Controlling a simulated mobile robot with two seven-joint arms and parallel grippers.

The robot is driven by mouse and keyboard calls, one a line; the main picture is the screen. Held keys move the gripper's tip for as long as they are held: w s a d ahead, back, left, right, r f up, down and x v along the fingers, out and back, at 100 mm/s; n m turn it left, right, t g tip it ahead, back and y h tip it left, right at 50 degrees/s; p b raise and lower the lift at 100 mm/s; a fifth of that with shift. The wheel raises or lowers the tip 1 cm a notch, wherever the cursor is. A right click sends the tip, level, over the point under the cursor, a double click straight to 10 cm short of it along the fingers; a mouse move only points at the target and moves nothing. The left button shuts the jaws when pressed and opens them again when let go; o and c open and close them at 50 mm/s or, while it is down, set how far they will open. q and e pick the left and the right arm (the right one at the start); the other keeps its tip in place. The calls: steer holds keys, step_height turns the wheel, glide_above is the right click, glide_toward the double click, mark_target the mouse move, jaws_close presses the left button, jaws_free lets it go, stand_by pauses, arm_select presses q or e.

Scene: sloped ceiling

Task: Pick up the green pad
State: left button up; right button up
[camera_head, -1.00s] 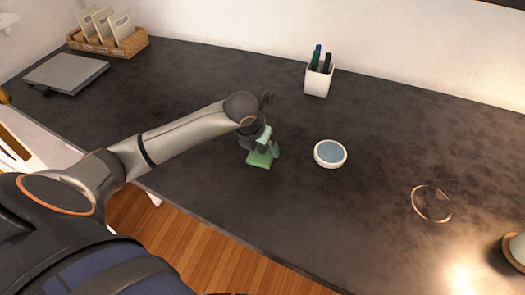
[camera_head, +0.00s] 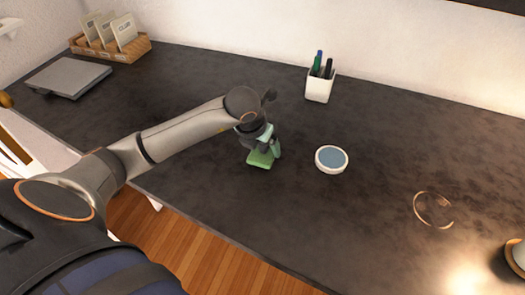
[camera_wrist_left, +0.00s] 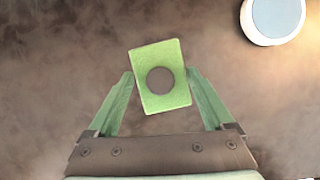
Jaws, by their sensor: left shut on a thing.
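The green pad (camera_head: 260,159) is a small flat green block at the front middle of the dark desk. In the left wrist view the pad (camera_wrist_left: 157,54) has a round dark spot in its middle and sits slightly turned between the fingers. My left gripper (camera_head: 265,151) points down at it and is shut on it, one green fingertip against each side. The pad is at or very near the desk top; I cannot tell whether it is lifted. My right gripper is not in view.
A round white dish with a blue-grey top (camera_head: 331,159) lies just right of the gripper. A white pen cup (camera_head: 319,88) stands behind. A copper ring (camera_head: 433,209) lies at the right. A grey flat box (camera_head: 68,76) and a wicker tray (camera_head: 128,52) are at the far left.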

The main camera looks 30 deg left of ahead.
arm_select(q)
steer(key=s+d+r, duration=0.6)
steer(key=d+r, duration=0.4)
steer(key=d, duration=0.2)
steer(key=shift+s+d+r+p, duration=0.15)
steer(key=shift+s+r+p, duration=0.2)
steer(key=shift+r+p, duration=0.05)
